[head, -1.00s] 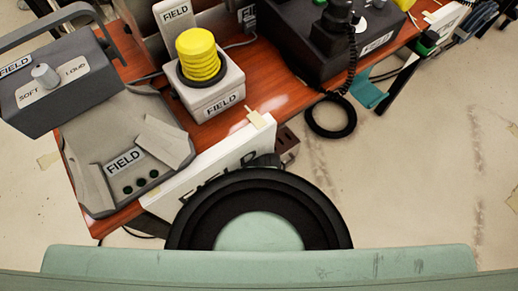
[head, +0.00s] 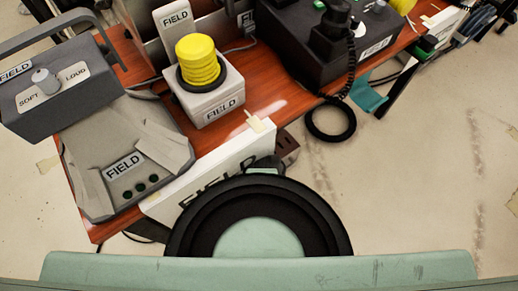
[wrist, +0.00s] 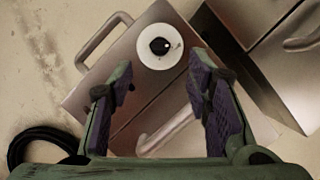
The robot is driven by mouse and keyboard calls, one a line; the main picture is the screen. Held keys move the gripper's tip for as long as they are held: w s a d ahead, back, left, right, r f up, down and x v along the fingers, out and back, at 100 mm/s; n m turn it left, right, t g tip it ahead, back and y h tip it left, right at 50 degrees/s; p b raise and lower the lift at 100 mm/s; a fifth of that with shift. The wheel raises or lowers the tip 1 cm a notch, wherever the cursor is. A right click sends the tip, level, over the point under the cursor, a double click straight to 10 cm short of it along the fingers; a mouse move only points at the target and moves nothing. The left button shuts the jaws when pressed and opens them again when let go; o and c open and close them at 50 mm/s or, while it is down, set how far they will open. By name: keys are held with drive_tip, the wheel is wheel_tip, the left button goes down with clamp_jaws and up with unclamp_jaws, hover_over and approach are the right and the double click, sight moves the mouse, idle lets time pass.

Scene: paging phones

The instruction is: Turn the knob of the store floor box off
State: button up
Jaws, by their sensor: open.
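In the wrist view a metallic box with a handle carries a round white plate with a dark knob (wrist: 160,46) at its centre. No label is readable on this metal box (wrist: 112,75), so I cannot tell whether it is the store floor box. My gripper (wrist: 160,70) is open and empty, its purple-padded fingers apart, with the knob showing between and beyond their tips. The gripper is not in the head view. There, a grey box (head: 85,92) labelled FIELD has a pale knob (head: 44,81) between SOFT and LOUD.
A second metallic box (wrist: 245,25) stands close on the right in the wrist view, and a black cable (wrist: 35,140) lies lower left. In the head view a reddish table (head: 262,100) holds FIELD-labelled devices, including a yellow button (head: 197,60). Bare floor (head: 410,170) lies to the right.

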drive_tip(key=shift+v, duration=2.25)
drive_tip(key=shift+d, duration=0.1)
